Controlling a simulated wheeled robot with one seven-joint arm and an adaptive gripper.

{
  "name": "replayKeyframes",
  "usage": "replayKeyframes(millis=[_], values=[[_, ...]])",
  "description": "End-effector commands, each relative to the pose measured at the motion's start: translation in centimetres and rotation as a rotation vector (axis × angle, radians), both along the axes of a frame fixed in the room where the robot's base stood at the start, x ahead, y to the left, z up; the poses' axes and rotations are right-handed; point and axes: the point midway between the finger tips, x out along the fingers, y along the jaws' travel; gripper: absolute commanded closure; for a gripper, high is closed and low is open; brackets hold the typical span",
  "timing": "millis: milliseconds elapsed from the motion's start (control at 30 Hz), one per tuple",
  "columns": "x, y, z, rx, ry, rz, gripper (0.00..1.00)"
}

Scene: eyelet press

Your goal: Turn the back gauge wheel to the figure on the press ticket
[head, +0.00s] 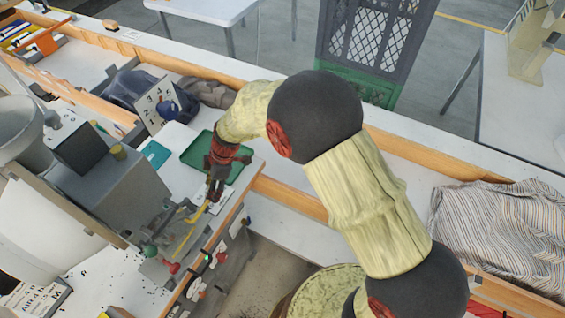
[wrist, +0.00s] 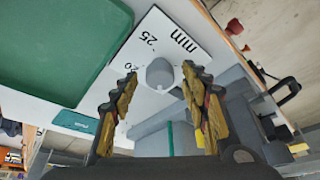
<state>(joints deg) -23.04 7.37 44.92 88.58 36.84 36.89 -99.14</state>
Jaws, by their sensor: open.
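The back gauge wheel (wrist: 160,73) appears to be the small grey knob in the wrist view. It sits by a white scale plate (wrist: 178,52) marked 20, 25 and mm; its other figures are hidden or outside the view. My gripper (wrist: 159,80) is open, with one yellow-and-black finger on each side of the knob. I cannot tell whether the fingers touch it. In the head view my gripper (head: 213,190) is low over the press's right side, and the wheel is not clear there. I cannot identify the press ticket with certainty.
A green tray (head: 190,156) lies just behind my gripper. A numbered card (head: 154,106) stands farther back. A striped cloth (head: 500,225) lies at the right.

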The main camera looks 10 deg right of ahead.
Motion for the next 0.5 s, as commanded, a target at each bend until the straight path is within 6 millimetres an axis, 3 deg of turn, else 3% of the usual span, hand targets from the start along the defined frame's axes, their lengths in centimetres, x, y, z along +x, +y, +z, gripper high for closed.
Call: replayKeyframes(millis=[500], values=[[0.4,-3.0,7.4,0.000,-0.005,0.030,0.54]])
